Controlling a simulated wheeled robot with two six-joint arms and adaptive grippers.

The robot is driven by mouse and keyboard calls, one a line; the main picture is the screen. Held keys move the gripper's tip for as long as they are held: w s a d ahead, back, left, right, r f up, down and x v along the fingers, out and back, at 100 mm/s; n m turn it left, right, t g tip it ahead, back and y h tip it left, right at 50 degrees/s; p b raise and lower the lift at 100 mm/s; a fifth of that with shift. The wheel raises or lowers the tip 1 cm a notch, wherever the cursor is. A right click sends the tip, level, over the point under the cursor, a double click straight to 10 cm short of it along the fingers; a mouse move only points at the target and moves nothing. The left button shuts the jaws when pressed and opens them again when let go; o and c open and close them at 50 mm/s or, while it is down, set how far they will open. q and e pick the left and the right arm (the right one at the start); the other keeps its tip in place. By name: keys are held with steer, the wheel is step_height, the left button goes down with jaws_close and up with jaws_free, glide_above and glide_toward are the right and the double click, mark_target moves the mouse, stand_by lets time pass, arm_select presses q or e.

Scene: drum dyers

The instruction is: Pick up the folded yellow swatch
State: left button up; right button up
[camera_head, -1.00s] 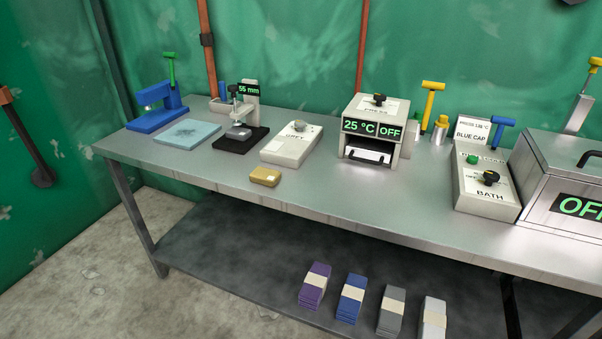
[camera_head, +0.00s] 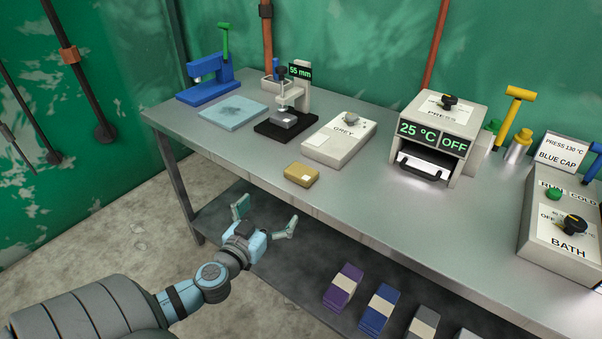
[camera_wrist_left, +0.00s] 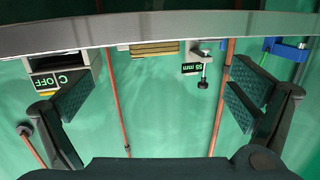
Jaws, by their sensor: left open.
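The folded yellow swatch (camera_head: 301,174), a small block with a pale label, lies near the front edge of the metal table. In the left wrist view, which appears upside down, the swatch (camera_wrist_left: 154,48) shows its layered edge, between the finger directions and beyond them. My left gripper (camera_head: 264,216) is open and empty, in front of the table and below its top, apart from the swatch. Its two spread finger pads also show in the left wrist view (camera_wrist_left: 158,100). My right gripper is not in view.
Behind the swatch on the table (camera_head: 345,205) stand a white GREY box (camera_head: 338,139), a 55 mm gauge (camera_head: 290,105) and a pale blue pad (camera_head: 233,112). The press (camera_head: 437,132) is to the right. Colored stacks lie on the lower shelf. The tabletop around the swatch is clear.

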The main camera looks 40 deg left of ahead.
mark_target(296, 176)
arm_select(q)
steer(key=shift+t, duration=0.3)
steer(key=x, duration=0.4)
steer(key=r+p+x, duration=0.1)
steer(key=x, duration=0.4)
steer(key=d+r+p+x, duration=0.1)
steer(key=x, duration=0.3)
steer(key=shift+w, duration=0.6)
steer(key=shift+w+a+f, duration=0.15)
steer(key=shift+w, duration=0.2)
steer(key=shift+s, duration=0.1)
steer(key=c, duration=1.2)
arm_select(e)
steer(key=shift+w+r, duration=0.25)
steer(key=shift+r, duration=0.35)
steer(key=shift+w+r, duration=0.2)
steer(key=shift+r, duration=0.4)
